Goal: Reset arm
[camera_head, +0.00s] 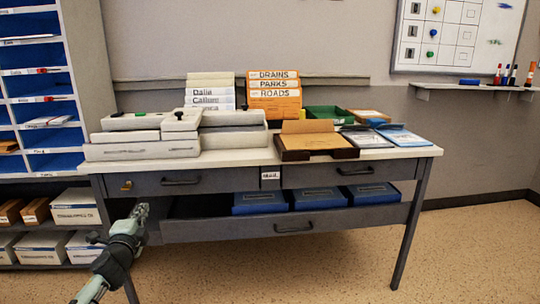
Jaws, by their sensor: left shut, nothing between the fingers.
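My left gripper (141,211) shows at the lower left, in front of the left part of the desk (226,158). Its arm comes in from the bottom left. The fingers are shut with nothing between them. The gripper appears below the level of the left drawer (215,180) in the picture. I cannot tell how far it is from the desk. My right gripper is not in view.
Grey file boxes (115,152), orange binders (272,97) and an open brown box (310,143) stand on the desk. Blue boxes (260,201) sit below. A pigeonhole shelf (88,60) stands left. The floor (480,250) at right is clear.

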